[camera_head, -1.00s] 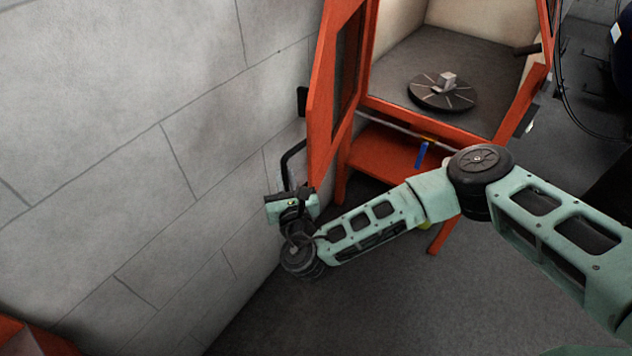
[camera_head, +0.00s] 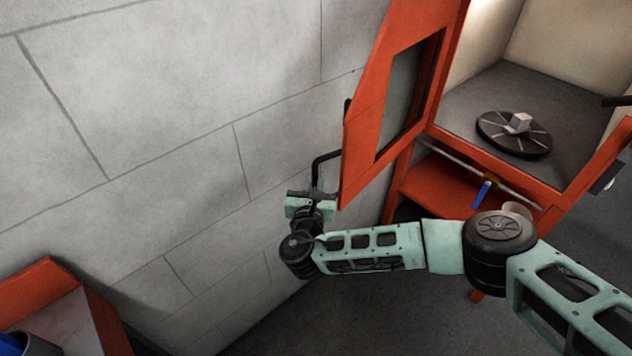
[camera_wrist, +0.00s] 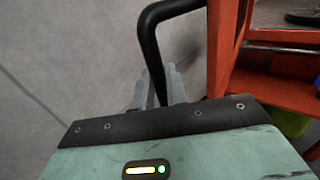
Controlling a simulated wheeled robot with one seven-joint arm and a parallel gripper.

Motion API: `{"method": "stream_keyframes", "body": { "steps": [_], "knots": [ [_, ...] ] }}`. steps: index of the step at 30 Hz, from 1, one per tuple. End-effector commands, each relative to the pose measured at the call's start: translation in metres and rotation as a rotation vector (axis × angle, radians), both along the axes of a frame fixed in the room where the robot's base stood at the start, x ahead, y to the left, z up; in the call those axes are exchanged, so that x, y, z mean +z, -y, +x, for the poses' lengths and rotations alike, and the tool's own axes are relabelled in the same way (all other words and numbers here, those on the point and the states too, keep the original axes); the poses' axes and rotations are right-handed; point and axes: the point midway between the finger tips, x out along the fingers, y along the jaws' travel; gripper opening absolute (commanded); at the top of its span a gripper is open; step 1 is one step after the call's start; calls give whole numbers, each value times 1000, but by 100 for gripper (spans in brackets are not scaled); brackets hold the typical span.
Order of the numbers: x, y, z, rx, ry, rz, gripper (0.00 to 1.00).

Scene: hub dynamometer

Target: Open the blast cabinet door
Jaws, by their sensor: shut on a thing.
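The orange blast cabinet (camera_head: 545,190) stands at the right in the head view, with its interior exposed. Its orange door (camera_head: 365,125), with a dark window, stands swung out wide toward the grey wall. A black bar handle (camera_head: 318,165) is on the door's outer face, on the wall side. My gripper (camera_head: 318,193) is at the lower part of this handle. In the wrist view the handle (camera_wrist: 148,45) runs down between the fingers of my gripper (camera_wrist: 160,88), which is shut on it.
The grey block wall (camera_head: 150,130) is close beside the door and my gripper. A turntable with a small light block (camera_head: 518,122) sits inside the cabinet. A blue-handled valve (camera_head: 484,193) is under its front edge. An orange stand (camera_head: 70,300) is at lower left.

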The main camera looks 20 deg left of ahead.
Motion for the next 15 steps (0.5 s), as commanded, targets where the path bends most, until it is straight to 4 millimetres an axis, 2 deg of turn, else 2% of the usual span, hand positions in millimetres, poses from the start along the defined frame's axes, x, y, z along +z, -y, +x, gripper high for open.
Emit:
{"method": "stream_keyframes", "body": {
  "steps": [2, 3, 5, 15],
  "knots": [
    [2, 3, 5, -12, 5, 0, 0],
    [2, 3, 5, -12, 5, 0, 17],
    [2, 3, 5, -12, 5, 1, 33],
    [0, 2, -1, -5, 2, 1, 33]
  ]
}}
